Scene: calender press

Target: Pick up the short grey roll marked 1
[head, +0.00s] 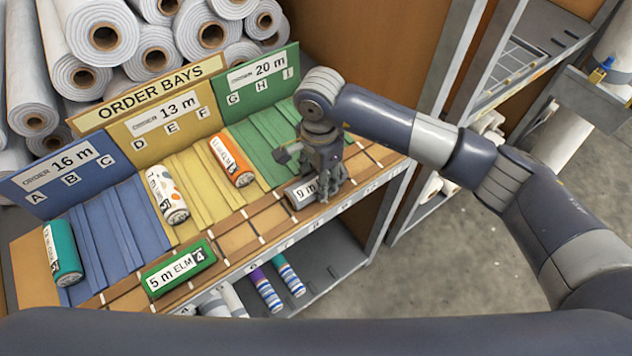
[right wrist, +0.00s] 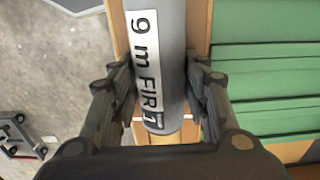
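The short grey roll (head: 299,192) lies on the wooden front ledge, below the green bay. Its white label reads "9 m FIR 1" in the right wrist view (right wrist: 158,60). My right gripper (head: 325,190) points down over the roll and hides part of it in the head view. In the right wrist view its two fingers (right wrist: 159,75) stand on either side of the roll, close to its sides. A narrow strip of wood seems to show beside the roll, so the fingers look open around it. My left gripper is not in view.
A green roll marked "5 m ELM 4" (head: 178,268) lies further left on the ledge. Teal (head: 63,252), spotted white (head: 167,194) and orange (head: 232,160) rolls lie in the bays. The green bay's board (head: 262,78) stands behind; a shelf with striped rolls (head: 290,275) is below.

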